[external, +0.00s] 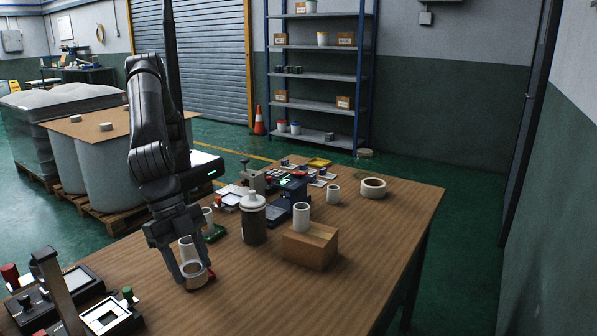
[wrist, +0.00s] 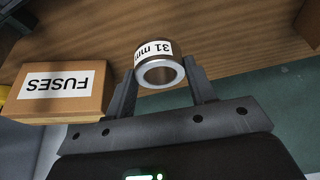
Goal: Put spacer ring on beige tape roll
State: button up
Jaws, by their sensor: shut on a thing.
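My gripper (external: 193,275) is low over the near left part of the table, shut on a short ring (external: 195,269), which I take to be the spacer ring. In the wrist view my gripper (wrist: 160,74) has one finger on each side of the ring (wrist: 158,72). The ring has a grey metallic rim, an open bore and a white label reading "31 mm". A beige tape roll (external: 373,188) lies flat near the table's far right edge, well apart from my gripper. I do not see it in the wrist view.
A cardboard box (external: 311,246) stands mid-table with a white cylinder (external: 302,216) on it. A box labelled FUSES (wrist: 56,92) shows in the wrist view. A dark bottle (external: 253,222) and small devices stand behind. Panels (external: 107,314) lie front left. The right front table is clear.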

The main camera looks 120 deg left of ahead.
notch_tip(320, 180, up, 10)
jog(key=r, duration=0.1)
jog(key=n+g+y, duration=0.1)
jog(key=n+y, duration=0.2)
jog(key=n, duration=0.5)
send_over(367, 183)
jog(key=s+d, duration=0.2)
notch_tip(367, 183, down, 13)
jog(key=shift+s+x, duration=0.2)
jog(key=shift+x, duration=0.75)
jog(key=shift+s+x, duration=0.2)
jog(key=shift+x, duration=0.8)
jog(key=shift+d+f, duration=0.15)
jog(key=shift+f, duration=0.05)
